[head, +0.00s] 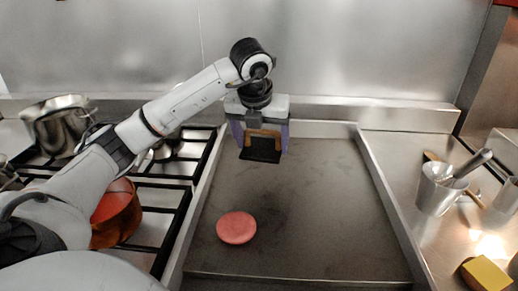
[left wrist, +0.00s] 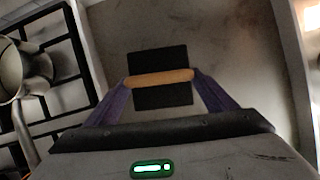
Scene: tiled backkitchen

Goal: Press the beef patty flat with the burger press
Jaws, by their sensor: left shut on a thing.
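A round pink beef patty (head: 236,228) lies on the front left part of the dark griddle (head: 320,225). The burger press, a flat black plate (head: 260,156) with a wooden handle, is held by my left gripper (head: 263,135) over the back left part of the griddle. In the left wrist view the fingers are shut on the wooden handle (left wrist: 158,78), with the black plate (left wrist: 160,97) below it. The press is behind the patty and apart from it. I cannot tell exactly how high the plate is above the griddle. My right gripper is not in view.
A stove with black grates (head: 170,185) stands left of the griddle, with a steel pot (head: 58,124) and a copper-coloured pan (head: 117,215). On the right counter are a metal container (head: 437,190) and a yellow block (head: 484,274). The griddle has raised side walls; its right half is clear.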

